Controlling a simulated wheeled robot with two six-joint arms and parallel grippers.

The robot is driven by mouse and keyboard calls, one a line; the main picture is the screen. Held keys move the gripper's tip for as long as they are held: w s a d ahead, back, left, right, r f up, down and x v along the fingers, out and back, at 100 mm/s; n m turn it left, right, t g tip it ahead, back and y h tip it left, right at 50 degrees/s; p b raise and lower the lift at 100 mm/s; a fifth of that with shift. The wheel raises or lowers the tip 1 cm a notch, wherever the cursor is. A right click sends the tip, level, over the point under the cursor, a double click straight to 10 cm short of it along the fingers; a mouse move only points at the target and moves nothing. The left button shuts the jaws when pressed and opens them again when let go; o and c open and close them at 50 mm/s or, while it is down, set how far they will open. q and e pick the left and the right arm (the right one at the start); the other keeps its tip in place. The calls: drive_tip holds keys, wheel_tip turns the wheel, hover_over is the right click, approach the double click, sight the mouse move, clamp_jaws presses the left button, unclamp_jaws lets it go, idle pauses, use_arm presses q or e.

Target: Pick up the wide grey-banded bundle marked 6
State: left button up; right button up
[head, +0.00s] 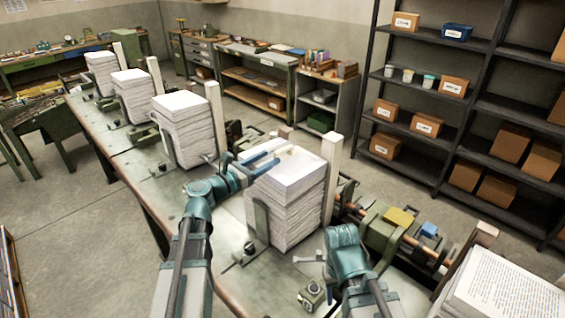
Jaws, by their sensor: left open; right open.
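No number 6 and no grey band can be made out on any stack, so I cannot tell which is the named bundle. The nearest tall white paper stack (288,205) stands on the long bench, just in front of me. My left gripper (270,161) is over the back left part of its top, with its two blue fingers apart and nothing seen between them. Whether the fingers touch the paper is unclear. My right arm's teal wrist is low, to the right of this stack; its fingers are hidden.
More white stacks (182,130) stand farther along the green bench (165,190), with upright posts (332,172) beside them. A printed-page stack (505,290) is at bottom right. A machine with a yellow block (399,217) lies right of the near stack. Dark shelves (440,120) hold boxes.

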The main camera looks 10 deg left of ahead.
sight(275, 154)
use_arm(q)
drive_tip(key=shift+r+x, duration=0.2)
drive_tip(key=shift+x, duration=2.55)
drive_tip(key=shift+s, duration=0.1)
clamp_jaws()
